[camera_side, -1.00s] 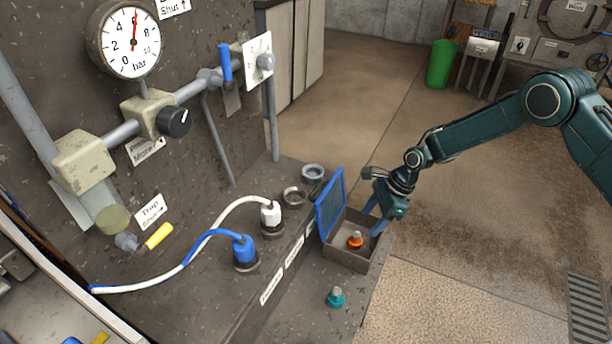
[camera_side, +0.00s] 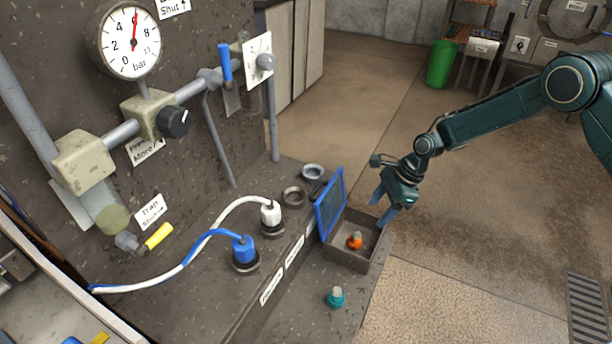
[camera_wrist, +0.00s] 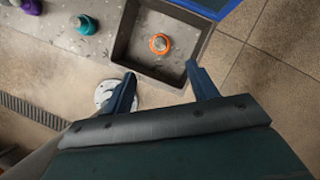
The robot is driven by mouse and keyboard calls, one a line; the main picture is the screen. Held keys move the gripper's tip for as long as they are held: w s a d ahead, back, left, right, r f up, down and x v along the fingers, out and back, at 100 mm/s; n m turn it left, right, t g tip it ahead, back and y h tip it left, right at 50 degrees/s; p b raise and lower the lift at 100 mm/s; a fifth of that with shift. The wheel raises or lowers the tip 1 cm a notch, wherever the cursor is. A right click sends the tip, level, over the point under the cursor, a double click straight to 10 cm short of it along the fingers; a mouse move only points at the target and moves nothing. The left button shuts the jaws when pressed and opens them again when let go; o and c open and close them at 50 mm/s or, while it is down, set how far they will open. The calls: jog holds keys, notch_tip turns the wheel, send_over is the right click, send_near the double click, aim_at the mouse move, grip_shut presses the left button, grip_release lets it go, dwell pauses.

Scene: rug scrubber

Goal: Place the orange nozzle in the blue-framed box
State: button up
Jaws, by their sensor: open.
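The orange nozzle (camera_side: 355,240) rests inside the box (camera_side: 345,256), which has a raised blue-framed lid (camera_side: 330,203) at its back left. In the wrist view the orange nozzle (camera_wrist: 160,43) sits on the floor of the box (camera_wrist: 122,42), clear of its walls. My gripper (camera_side: 382,208) is open and empty, above the right side of the box and apart from the nozzle. In the wrist view my gripper (camera_wrist: 165,82) shows two spread blue fingers with nothing between them.
A teal nozzle (camera_side: 336,297) stands on the bench left of the box's front. A blue plug (camera_side: 244,252) and a white plug (camera_side: 270,216) with hoses stand further left. A purple piece (camera_wrist: 32,6) shows in the wrist view. Open floor lies to the right.

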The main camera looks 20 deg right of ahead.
jog(key=s+d+r+n+t+h, duration=0.1)
jog(key=s+d+r+n, duration=0.2)
jog(key=r, duration=0.6)
jog(key=s+d+r+n+t+h, duration=0.15)
jog(key=s+r+n, duration=0.25)
jog(key=r, duration=0.6)
jog(key=s+d+r+n, duration=0.3)
jog(key=s+r, duration=0.1)
jog(key=r, duration=0.5)
jog(key=s+d+r+n, duration=0.2)
jog(key=s+n, duration=0.1)
jog(key=s, duration=0.5)
jog(key=s+d+r+n+t+h, duration=0.1)
jog(key=s+d+r+n, duration=0.1)
jog(key=s, duration=0.7)
jog(key=s+d+r+n+t+h, duration=0.1)
jog(key=s+d+r+n, duration=0.1)
jog(key=s+n, duration=0.3)
jog(key=shift+s+d+r, duration=0.25)
jog(key=shift+s+r, duration=0.15)
jog(key=shift+s, duration=1.25)
jog(key=shift+c, duration=0.2)
